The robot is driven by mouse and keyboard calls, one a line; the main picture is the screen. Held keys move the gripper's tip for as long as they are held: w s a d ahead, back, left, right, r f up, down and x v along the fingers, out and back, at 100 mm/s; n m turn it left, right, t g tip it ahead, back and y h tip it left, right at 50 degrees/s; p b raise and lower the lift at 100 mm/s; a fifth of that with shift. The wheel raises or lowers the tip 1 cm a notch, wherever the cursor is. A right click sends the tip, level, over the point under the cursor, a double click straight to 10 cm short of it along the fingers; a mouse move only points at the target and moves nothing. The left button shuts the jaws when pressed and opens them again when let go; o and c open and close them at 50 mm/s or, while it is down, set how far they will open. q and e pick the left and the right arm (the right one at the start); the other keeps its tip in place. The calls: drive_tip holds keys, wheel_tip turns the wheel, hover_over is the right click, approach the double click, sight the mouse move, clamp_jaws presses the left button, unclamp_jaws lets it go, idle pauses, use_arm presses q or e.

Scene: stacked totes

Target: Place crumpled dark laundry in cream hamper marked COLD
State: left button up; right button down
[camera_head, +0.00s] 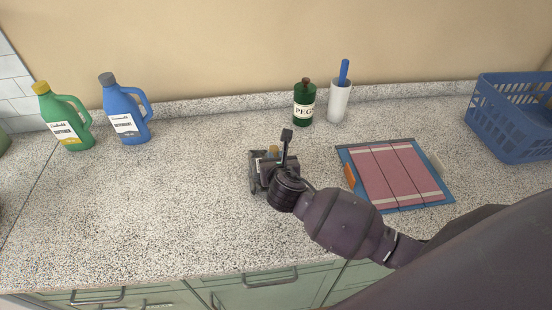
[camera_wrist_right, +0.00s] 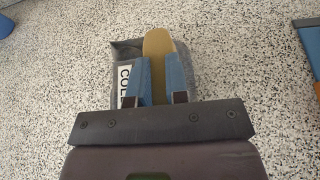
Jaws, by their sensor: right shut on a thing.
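My right gripper (camera_head: 270,170) is low over the middle of the counter. In the right wrist view its blue fingers (camera_wrist_right: 160,78) are closed on a tan, round-ended object (camera_wrist_right: 159,42). Under and around the fingers is a small dark grey box-like container (camera_wrist_right: 124,52) with a white label reading "COL"; the rest of the label is hidden by a finger. The container looks grey, not cream. In the head view the tan object (camera_head: 274,151) peeks out beside the gripper. I cannot tell whether it touches the container. No crumpled dark cloth is clearly visible. My left gripper is out of view.
Green (camera_head: 66,118) and blue (camera_head: 126,110) detergent bottles stand at the left. A green PEGS jar (camera_head: 304,103) and a white holder (camera_head: 338,102) stand at the back. A folding board (camera_head: 398,174) and blue basket (camera_head: 515,125) are at right. The left-centre counter is clear.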

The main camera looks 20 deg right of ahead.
drive_tip(key=c, duration=1.1)
unclamp_jaws()
drive_tip(key=shift+f, duration=0.1)
